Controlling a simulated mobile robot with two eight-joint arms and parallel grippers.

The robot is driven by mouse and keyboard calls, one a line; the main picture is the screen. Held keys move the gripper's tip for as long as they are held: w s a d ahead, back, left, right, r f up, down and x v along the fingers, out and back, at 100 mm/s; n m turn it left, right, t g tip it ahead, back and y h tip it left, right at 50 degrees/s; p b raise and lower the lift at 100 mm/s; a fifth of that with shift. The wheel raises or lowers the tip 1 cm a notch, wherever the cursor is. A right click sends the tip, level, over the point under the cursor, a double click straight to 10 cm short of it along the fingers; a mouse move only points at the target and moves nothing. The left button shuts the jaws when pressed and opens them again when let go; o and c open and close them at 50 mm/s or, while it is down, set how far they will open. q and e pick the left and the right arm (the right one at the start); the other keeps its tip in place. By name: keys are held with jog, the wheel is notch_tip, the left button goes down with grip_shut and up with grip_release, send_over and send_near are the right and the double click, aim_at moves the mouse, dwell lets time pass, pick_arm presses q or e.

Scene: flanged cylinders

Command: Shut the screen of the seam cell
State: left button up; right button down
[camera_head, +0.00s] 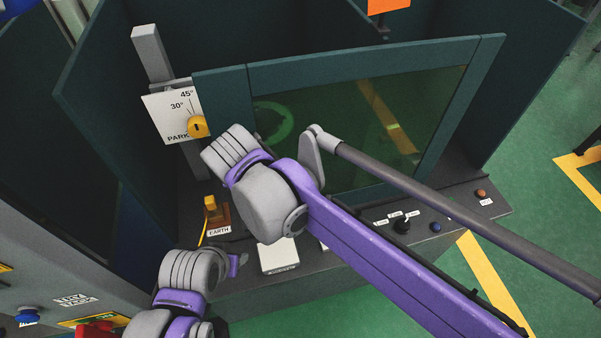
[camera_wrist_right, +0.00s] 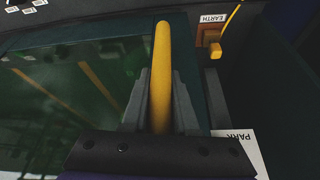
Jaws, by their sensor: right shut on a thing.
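The screen of the cell (camera_head: 350,70) is a dark green frame around a tinted window, between the cell's dark side walls. Its lower edge is partly hidden by my right arm, so I cannot tell whether it is fully shut. My right gripper (camera_wrist_right: 163,88) is shut on the screen's yellow bar handle (camera_wrist_right: 162,45), one finger on each side. In the head view, my right wrist hides this gripper and the handle. The screen's frame and tinted window also show in the right wrist view (camera_wrist_right: 60,95).
A dial plate (camera_head: 163,112) marked 45°, 30° and PARK has a yellow knob (camera_head: 197,126) left of the screen. A yellow EARTH clamp (camera_head: 211,208) stands below it. The console has a black switch (camera_head: 403,226), a blue button (camera_head: 435,227) and a reddish button (camera_head: 481,193).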

jog(key=s+a, duration=0.3)
jog(key=a, duration=0.7)
jog(key=s+a+p, duration=0.1)
jog(key=s+a, duration=0.3)
jog(key=a, duration=0.6)
jog(key=shift+s, duration=0.15)
jog(key=c, duration=0.7)
grip_release()
jog(key=shift+r, duration=0.1)
jog(key=v, duration=1)
jog(key=shift+s+r, duration=0.2)
jog(key=shift+r, duration=0.05)
